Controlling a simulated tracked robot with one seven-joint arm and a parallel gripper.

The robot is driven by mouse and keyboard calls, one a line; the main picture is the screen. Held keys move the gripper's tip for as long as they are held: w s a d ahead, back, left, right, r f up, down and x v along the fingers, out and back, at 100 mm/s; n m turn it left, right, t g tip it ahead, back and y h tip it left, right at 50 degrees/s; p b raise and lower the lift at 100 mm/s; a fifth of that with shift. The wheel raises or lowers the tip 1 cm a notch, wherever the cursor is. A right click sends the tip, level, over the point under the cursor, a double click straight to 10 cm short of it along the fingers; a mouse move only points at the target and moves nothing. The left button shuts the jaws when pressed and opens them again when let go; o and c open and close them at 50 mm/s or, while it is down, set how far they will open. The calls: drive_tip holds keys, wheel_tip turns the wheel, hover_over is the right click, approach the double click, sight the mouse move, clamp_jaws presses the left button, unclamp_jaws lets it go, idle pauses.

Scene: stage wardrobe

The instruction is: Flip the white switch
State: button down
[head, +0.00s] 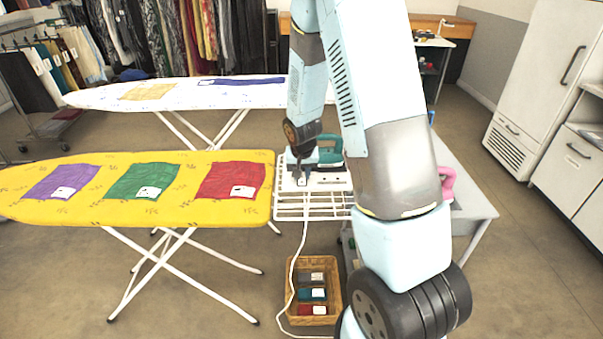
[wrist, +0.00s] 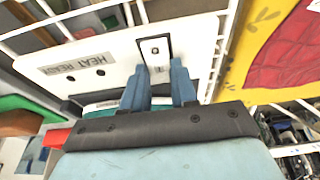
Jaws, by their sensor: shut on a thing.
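The white switch (wrist: 155,50) sits in a dark frame on a white panel (wrist: 115,50) marked "HEAT READY", which appears upside down in the wrist view. In the head view my gripper (head: 302,178) is low over the panel, and the switch cannot be made out.
A yellow ironing board (head: 50,205) with purple, green and red cloths stands close at left. A white wire rack (head: 300,207) is below the panel. A pink-handled iron (head: 447,183) is behind my arm.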

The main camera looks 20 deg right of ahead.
drive_tip(key=shift+s, duration=0.1)
drive_tip(key=c, duration=0.9)
unclamp_jaws()
drive_tip(key=v, duration=1.3)
drive_tip(key=shift+a+r, duration=0.1)
drive_tip(key=shift+r, duration=0.2)
drive_tip(key=shift+r, duration=0.1)
drive_tip(key=s+r+n, duration=0.1)
drive_tip(key=s+r, duration=0.5)
drive_tip(key=s, duration=0.2)
drive_tip(key=s+r+n+t, duration=0.1)
drive_tip(key=s+r, duration=0.6)
drive_tip(key=s, duration=0.2)
drive_tip(key=s+r+n+t+y, duration=0.1)
drive_tip(key=s+r, duration=0.6)
drive_tip(key=s, duration=0.2)
drive_tip(key=shift+a+r, duration=0.1)
drive_tip(key=shift+a, duration=0.1)
